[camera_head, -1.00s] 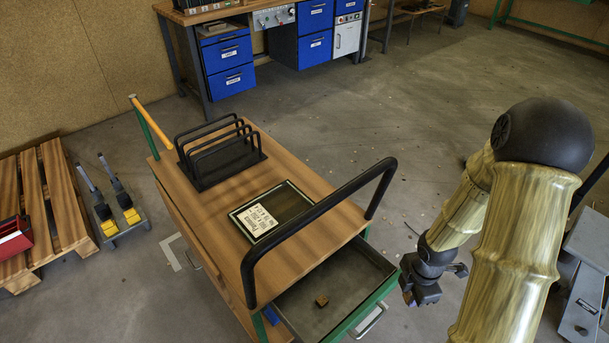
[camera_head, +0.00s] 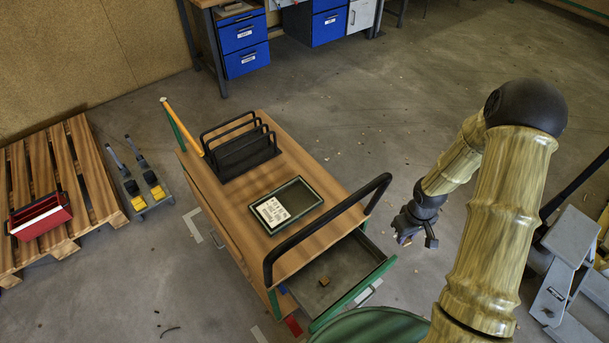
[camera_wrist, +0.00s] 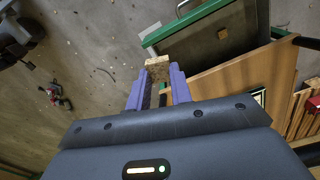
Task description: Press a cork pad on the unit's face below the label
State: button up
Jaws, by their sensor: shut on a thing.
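The unit is a dark-framed glass panel (camera_head: 308,196) lying on the wooden top of a cart. A white label (camera_head: 272,213) with print is on its left part. My gripper (camera_head: 404,238) hangs to the right of the cart, beside the open drawer and apart from the unit. In the wrist view, its purple fingers (camera_wrist: 157,80) are shut on a speckled tan cork pad (camera_wrist: 157,66) at their tips. A second small brown cork piece (camera_head: 325,281) lies in the drawer, and it also shows in the wrist view (camera_wrist: 222,35).
The cart's black handle (camera_head: 330,225) arches between my gripper and the unit. The open drawer (camera_head: 350,262) juts out at the front. A black rack (camera_head: 240,150) stands behind the unit.

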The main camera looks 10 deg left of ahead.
jog(key=w+r+m+p, duration=0.3)
jog(key=r+m+p, duration=0.4)
jog(key=p, duration=0.1)
jog(key=shift+a+p, duration=0.35)
jog(key=shift+r, duration=0.1)
